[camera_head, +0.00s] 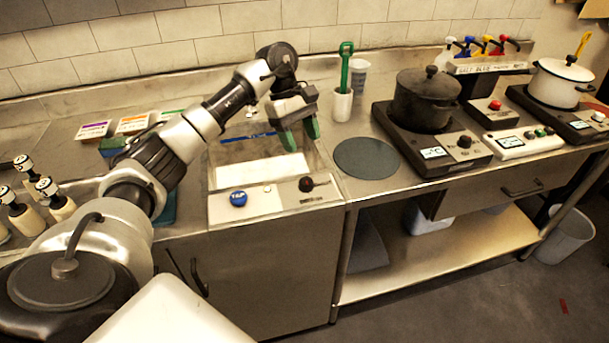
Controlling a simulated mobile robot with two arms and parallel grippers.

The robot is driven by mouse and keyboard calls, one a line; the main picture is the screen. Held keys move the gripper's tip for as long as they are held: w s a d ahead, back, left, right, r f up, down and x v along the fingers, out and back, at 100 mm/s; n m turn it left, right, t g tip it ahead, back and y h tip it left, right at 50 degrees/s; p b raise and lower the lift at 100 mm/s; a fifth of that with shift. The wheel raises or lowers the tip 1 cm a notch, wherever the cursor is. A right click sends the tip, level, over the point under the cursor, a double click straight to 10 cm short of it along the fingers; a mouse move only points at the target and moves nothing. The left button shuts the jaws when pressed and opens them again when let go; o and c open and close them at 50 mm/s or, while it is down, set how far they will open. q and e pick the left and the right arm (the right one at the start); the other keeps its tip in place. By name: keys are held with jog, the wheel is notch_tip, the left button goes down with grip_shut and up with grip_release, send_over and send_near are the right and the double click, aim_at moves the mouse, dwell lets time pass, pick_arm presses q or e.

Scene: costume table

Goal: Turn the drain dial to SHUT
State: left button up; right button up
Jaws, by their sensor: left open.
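The sink basin (222,156) is set in the steel counter, with a pale panel (262,207) along its front. A small dark dial (306,184) with a short pointer sits at the right of this panel and looks like the drain dial. Its markings are too small to read, so I cannot tell its setting. A blue knob (238,198) marked TAP is at the panel's left. My left gripper (302,138) is open and empty above the back right of the basin, fingers pointing down, apart from the dial. My right gripper is out of view.
A dark pot (425,100) sits on a burner further right. Bottles (55,198) stand at the left. The space above the panel is clear.

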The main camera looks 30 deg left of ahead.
aim_at(306, 180)
pick_arm(q)
jog(key=shift+y, duration=0.4)
jog(key=x, duration=0.3)
jog(key=p+x, duration=0.1)
jog(key=x, duration=0.2)
jog(key=s+a+p+x, duration=0.1)
jog(key=x, duration=0.2)
jog(key=shift+f, duration=0.5)
jog(key=c, duration=0.9)
jog(key=shift+c, duration=0.2)
